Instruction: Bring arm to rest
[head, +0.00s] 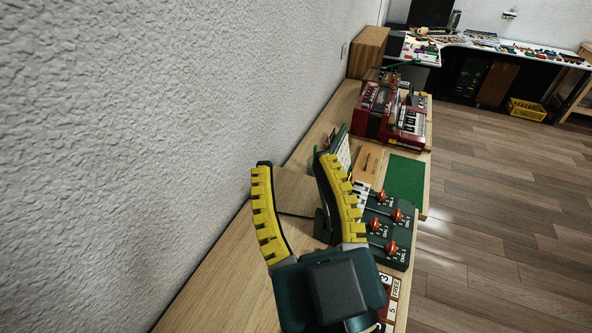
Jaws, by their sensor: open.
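My gripper (292,168) shows large in the lower middle of the head view. Its two curved fingers have yellow ridged pads and stand wide apart with nothing between them. It appears above the long wooden bench (240,268) that runs along the wall. How high it is above the bench I cannot tell. Its body and right finger hide part of the bench and the things on it.
Right of my gripper is a dark green panel (391,236) with several orange-red knobs. Beyond lie a green mat (404,181), a wooden block (368,160) and a red accordion (404,118). A textured wall (150,120) bounds the left. Open floor (500,220) is right.

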